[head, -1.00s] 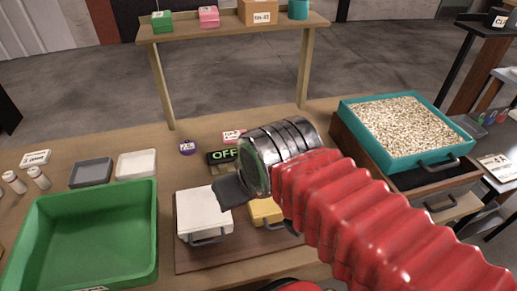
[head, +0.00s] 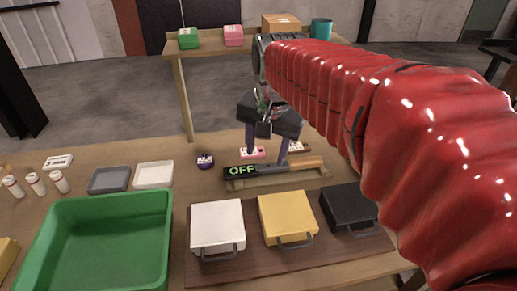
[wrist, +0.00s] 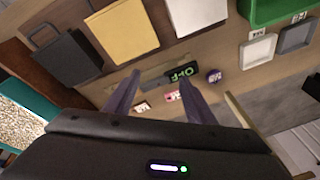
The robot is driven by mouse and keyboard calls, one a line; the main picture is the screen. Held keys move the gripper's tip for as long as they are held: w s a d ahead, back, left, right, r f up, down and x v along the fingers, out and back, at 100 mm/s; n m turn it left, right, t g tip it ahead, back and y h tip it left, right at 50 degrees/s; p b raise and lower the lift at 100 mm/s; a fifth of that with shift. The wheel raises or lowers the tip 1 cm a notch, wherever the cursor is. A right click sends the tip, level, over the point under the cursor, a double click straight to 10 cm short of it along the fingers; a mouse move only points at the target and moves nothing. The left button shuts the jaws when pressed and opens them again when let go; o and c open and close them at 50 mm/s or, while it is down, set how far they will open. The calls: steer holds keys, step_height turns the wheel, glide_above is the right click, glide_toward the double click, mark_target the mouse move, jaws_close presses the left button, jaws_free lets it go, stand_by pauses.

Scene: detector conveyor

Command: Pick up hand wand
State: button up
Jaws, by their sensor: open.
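The hand wand (head: 272,169) lies across a low wooden stand (head: 280,180) on the table. It has a black body, a green "OFF" display at its left end and a brown handle to the right. My gripper (head: 266,153) is open and empty, its fingers pointing down over the wand's middle. In the wrist view the gripper (wrist: 155,76) shows its two fingers spread, with the wand (wrist: 182,73) beyond the tips. The wand's handle is partly hidden behind a finger there. I cannot tell the exact gap between fingertips and wand.
White (head: 217,224), yellow (head: 286,214) and black (head: 350,205) cases sit on a brown board in front of the wand. A green tray (head: 100,245) is at left. A purple puck (head: 205,160) and small cards are near the stand. A raised shelf (head: 230,43) stands behind.

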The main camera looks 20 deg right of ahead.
steer(key=w+d+f+m+g, duration=0.1)
steer(key=w+d+m+g, duration=0.1)
steer(key=w+d+m, duration=0.5)
steer(key=m+g, duration=0.1)
steer(key=m, duration=0.4)
glide_above(297, 161)
step_height(297, 161, down, 5)
steer(key=shift+w+r+y, duration=0.1)
steer(key=shift+y, duration=0.2)
step_height(297, 161, down, 9)
steer(key=shift+r, duration=0.2)
steer(key=shift+f, duration=2.6)
steer(key=shift+c, duration=0.6)
